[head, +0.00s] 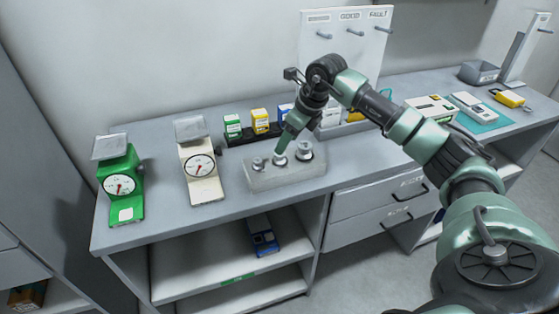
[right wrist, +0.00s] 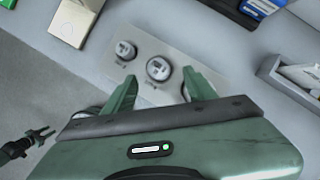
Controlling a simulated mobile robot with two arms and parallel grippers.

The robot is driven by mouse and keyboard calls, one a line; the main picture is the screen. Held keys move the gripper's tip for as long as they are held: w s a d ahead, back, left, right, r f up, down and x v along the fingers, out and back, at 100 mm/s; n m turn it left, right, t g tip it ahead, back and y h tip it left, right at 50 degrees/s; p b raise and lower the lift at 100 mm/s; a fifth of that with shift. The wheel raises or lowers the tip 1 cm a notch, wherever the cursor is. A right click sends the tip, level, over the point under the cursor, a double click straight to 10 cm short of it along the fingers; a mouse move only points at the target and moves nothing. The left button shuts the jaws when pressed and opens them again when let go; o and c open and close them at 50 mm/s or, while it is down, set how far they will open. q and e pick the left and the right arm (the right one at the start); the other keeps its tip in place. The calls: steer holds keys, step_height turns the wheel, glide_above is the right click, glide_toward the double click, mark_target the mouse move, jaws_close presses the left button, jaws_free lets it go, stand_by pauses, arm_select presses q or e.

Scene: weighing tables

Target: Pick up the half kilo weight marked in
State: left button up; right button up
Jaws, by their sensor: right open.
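A grey block (head: 290,182) on the table holds a row of metal weights: a left one (head: 258,163), a middle one (head: 281,160) and a right one (head: 304,149). Their markings are too small to read. My right gripper (head: 281,153) points down at the middle weight. In the right wrist view its fingers (right wrist: 160,84) are open and empty, with the middle weight (right wrist: 158,68) just beyond and between the tips. The left weight (right wrist: 125,50) shows beside it; the right one is hidden there. A small dark jaw-like part, perhaps my left gripper (right wrist: 38,137), shows at the left edge.
A green dial scale (head: 122,185) and a cream dial scale (head: 201,175) stand left of the block. Green, yellow and blue boxes sit in a dark rack (head: 240,139) behind it. A pegboard (head: 345,35) stands at the back. The table front is clear.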

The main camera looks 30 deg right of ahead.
mark_target(280, 161)
steer(key=p+x, duration=0.1)
steer(key=x, duration=0.2)
steer(key=shift+w+a+f+p, duration=0.1)
steer(key=shift+a+f+p, duration=0.1)
steer(key=shift+f+p, duration=0.15)
steer(key=shift+w+f, duration=0.2)
steer(key=shift+f, duration=0.35)
jaws_close()
steer(key=shift+r, duration=0.15)
stand_by(0.5)
